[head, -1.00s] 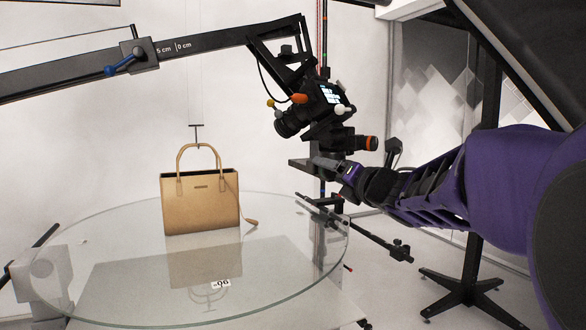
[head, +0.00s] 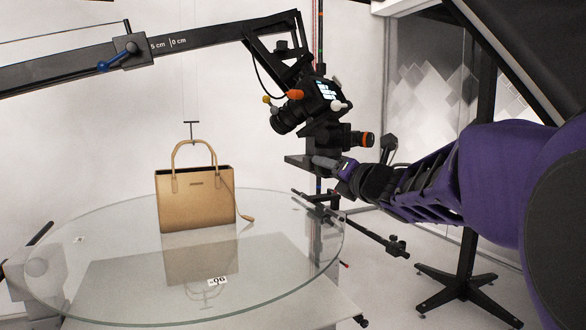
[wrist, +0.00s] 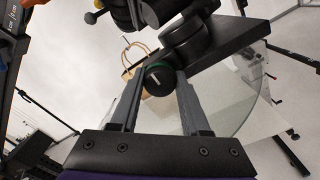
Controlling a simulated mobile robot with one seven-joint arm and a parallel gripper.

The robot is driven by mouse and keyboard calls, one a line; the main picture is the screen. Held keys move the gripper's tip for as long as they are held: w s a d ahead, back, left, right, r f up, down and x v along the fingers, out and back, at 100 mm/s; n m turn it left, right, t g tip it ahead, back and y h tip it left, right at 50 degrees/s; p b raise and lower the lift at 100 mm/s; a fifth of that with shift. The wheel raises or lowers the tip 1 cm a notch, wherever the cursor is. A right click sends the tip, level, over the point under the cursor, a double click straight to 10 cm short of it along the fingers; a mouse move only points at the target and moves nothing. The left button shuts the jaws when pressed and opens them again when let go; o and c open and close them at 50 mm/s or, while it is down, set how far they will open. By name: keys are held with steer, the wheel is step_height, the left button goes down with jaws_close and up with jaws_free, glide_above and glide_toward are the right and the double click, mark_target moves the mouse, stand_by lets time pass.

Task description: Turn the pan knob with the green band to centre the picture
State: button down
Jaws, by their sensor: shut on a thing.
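The pan knob (wrist: 157,79) is a black round knob with a green band and a white index line, seen end-on in the wrist view. The line leans a little off upright. My gripper (wrist: 160,77) has one finger on each side of the knob and is shut on it. In the head view my gripper (head: 325,163) reaches in from the right, just under the camera head; the green band is hidden there. The black camera (head: 298,106) sits above, with a lit screen too small to read. A tan handbag (head: 196,198) stands upright on the glass turntable (head: 110,285).
An orange-banded knob (head: 362,139) sticks out just above my gripper. A flat black plate (wrist: 230,45) lies close beyond the fingers in the wrist view. A black boom arm (head: 205,40) crosses the upper left. A black stand (head: 468,290) is on the floor at right.

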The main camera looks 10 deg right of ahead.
steer(key=shift+m, duration=0.3)
steer(key=shift+m+p, duration=1.4)
steer(key=shift+m, duration=3)
steer(key=shift+c, duration=1.9)
jaws_free()
steer(key=shift+s, duration=0.15)
